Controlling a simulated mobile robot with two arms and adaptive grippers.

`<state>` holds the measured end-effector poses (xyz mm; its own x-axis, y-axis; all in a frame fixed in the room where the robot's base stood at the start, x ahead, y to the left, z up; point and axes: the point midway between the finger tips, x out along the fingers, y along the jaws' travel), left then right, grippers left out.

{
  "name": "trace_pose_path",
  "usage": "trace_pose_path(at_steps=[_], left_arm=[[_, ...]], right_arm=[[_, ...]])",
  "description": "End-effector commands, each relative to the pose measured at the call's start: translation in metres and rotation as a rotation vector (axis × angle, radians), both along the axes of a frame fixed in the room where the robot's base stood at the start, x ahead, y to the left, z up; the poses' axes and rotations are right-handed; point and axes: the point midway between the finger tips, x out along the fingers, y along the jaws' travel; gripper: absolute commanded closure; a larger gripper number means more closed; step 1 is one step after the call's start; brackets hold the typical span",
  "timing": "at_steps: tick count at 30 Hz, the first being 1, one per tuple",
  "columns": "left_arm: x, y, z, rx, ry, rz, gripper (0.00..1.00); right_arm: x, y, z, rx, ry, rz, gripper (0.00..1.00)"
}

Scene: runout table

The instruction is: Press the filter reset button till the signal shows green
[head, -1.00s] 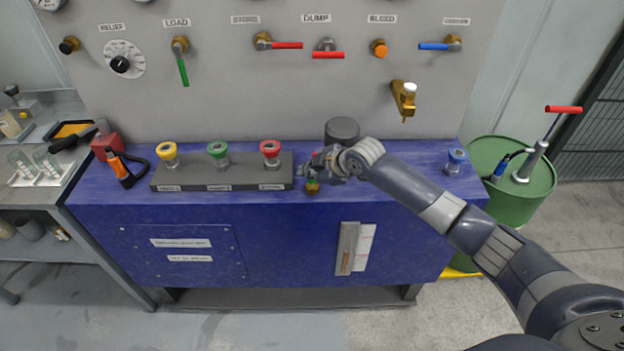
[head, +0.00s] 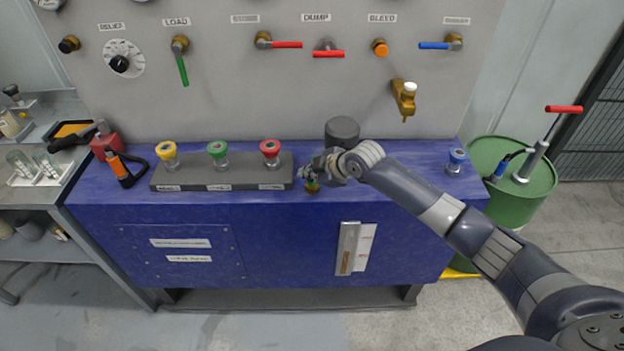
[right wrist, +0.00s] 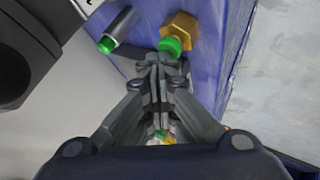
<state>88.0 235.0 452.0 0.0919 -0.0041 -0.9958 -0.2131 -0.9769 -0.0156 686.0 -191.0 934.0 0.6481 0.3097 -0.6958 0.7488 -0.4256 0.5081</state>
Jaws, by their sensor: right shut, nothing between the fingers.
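A brass hex fitting with a green top (head: 312,187) stands on the blue bench just below my right gripper (head: 305,175). In the right wrist view the fitting (right wrist: 181,27) is just beyond the fingertips, with its green part close to them. A grey cylinder with a green end (right wrist: 119,29) shows to its left. I cannot tell which part is the button and which the signal. My right gripper (right wrist: 160,64) is shut and empty; whether its tips touch the green part is unclear. My left gripper is not in view.
A dark canister (head: 342,129) stands right behind my right wrist. A grey block (head: 220,185) with yellow, green and red-capped sight glasses is to the left. A panel (head: 255,90) with valves rises behind.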

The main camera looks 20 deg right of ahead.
Motion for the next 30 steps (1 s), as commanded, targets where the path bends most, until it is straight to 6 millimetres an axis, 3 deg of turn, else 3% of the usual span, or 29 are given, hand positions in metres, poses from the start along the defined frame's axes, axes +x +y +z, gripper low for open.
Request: trace_pose_path(at_steps=[8, 18, 30], left_arm=[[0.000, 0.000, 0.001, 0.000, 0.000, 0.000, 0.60], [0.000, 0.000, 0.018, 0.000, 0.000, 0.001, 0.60], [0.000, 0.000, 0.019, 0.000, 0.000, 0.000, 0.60]], right_arm=[[-0.001, 0.000, 0.000, -0.002, 0.003, -0.001, 1.00], [0.000, -0.001, 0.018, -0.001, 0.003, 0.000, 1.00], [0.000, -0.001, 0.020, -0.001, 0.000, -0.001, 1.00]])
